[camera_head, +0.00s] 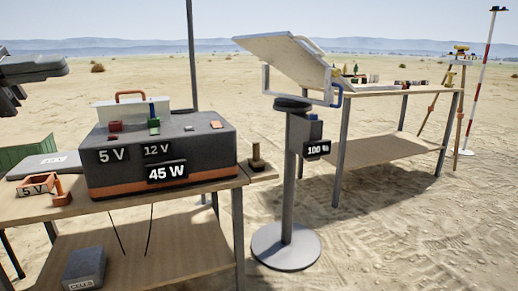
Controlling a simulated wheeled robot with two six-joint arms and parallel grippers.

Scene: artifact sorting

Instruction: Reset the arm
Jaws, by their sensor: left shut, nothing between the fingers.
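My left gripper (14,98) shows as dark parts at the upper left edge of the head view, partly cut off by the frame. It is shut and empty, in the air above the left end of the near table (190,209). It touches nothing that I can see. My right gripper is not in view.
A dark case (215,145) marked 5 V, 12 V and 45 W stands on the near table. An orange 5 V holder (62,190) sits left of it. A tilted panel (290,55) tops a round-based stand (286,245). A second table (400,90) stands behind.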

